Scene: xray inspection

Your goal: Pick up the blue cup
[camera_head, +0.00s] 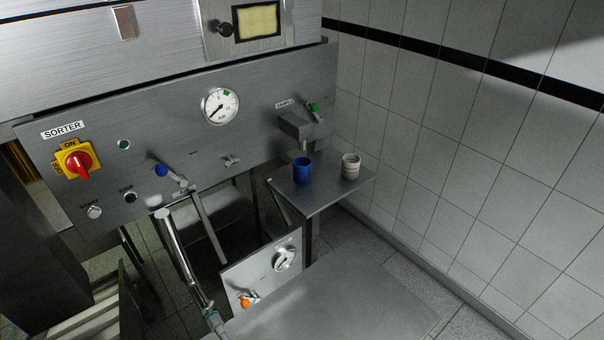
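The blue cup (302,170) stands upright on a small metal shelf (314,198) that juts out from the machine, right of the picture's middle. It sits just below a grey sample spout (294,126); I cannot tell whether it is directly under the outlet. A white ribbed cup (350,168) stands on the same shelf to the right of the blue cup, with a gap between them. My gripper does not show in this view.
The machine's front panel (190,135) rises behind the shelf, with a gauge, a red switch and levers. A metal tube (178,250) and a flat metal surface (340,300) lie in front. A tiled wall (450,150) stands right of the shelf.

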